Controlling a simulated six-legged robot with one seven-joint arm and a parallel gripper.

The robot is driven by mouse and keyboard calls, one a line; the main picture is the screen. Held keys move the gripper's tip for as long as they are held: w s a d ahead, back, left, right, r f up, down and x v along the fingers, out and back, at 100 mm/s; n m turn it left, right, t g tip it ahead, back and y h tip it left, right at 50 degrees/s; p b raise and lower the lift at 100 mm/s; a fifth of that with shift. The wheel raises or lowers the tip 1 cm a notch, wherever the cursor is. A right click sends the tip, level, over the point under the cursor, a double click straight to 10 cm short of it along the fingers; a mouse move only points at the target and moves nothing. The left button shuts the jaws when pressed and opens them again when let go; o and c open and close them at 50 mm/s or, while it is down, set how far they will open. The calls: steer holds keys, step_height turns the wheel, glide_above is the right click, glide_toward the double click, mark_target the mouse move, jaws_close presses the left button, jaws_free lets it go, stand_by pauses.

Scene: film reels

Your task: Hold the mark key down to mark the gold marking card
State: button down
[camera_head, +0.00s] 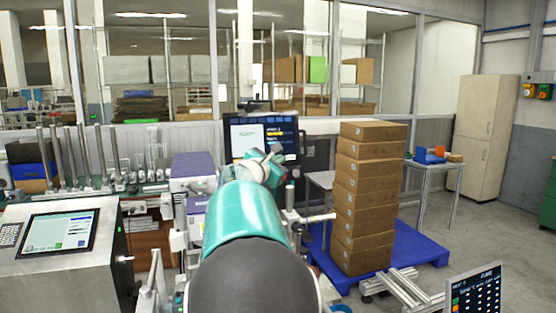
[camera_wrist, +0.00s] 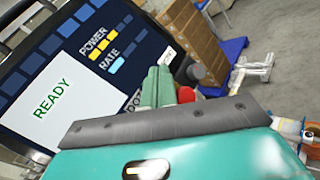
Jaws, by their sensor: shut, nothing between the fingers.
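A dark machine panel (camera_head: 243,128) stands behind my arm in the head view. In the wrist view its screen (camera_wrist: 62,95) reads READY, with POWER and RATE bars beside it. My gripper (camera_wrist: 157,74) is shut and empty, its pale green fingers in front of the panel's lower right edge. A red round part (camera_wrist: 186,93) shows just right of the fingers, partly hidden; I cannot tell whether it is the mark key. A small white label or key (camera_wrist: 168,53) sits on the panel edge above the fingertips. I cannot make out the gold marking card.
A tall stack of cardboard boxes (camera_head: 366,190) stands on a blue pallet (camera_head: 425,247) right of my arm. A steel cabinet with a touchscreen (camera_head: 60,231) is at left. A small table (camera_head: 434,165) stands behind the boxes. A dark FUME panel (camera_head: 475,292) is at lower right.

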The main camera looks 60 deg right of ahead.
steer(key=shift+w+d, duration=0.25)
stand_by(1.4)
steer(key=shift+a, duration=0.1)
steer(key=shift+s+a+r, duration=0.1)
steer(key=shift+s+a, duration=0.35)
steer(key=shift+s, duration=0.1)
steer(key=shift+s+a, duration=0.1)
steer(key=shift+s+a+r, duration=0.25)
steer(key=shift+s+a, duration=0.55)
steer(key=shift+a, duration=0.05)
steer(key=shift+s+a+r, duration=0.25)
steer(key=shift+s+a, duration=0.55)
